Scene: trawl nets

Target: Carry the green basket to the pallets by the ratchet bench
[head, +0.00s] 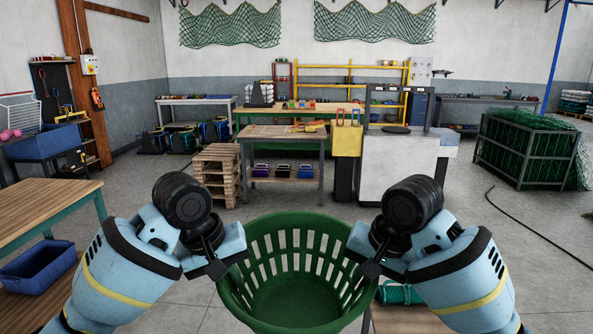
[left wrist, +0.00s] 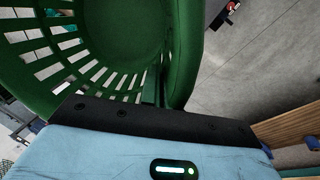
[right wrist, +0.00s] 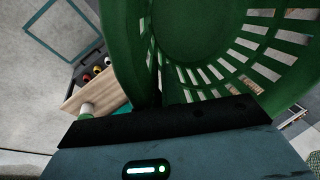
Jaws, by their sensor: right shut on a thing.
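The green basket (head: 294,305) is slatted, open-topped and looks empty; it is upright in front of me between both arms. My left gripper (head: 236,258) is at the basket's left rim and looks shut on it; the rim also fills the left wrist view (left wrist: 184,60). My right gripper (head: 362,260) is shut on the right rim, and the basket shows in the right wrist view (right wrist: 125,45). Stacked wooden pallets (head: 216,177) stand ahead, left of a grey bench (head: 284,136) with coloured items on its lower shelf. I cannot tell if these are ratchets.
A wooden table (head: 45,205) with a blue bin (head: 38,266) below is close at left. A pale cabinet (head: 398,170) stands right of the bench. A net-filled cage (head: 525,150) and a floor hose (head: 520,215) are at right. Floor between me and the pallets looks clear.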

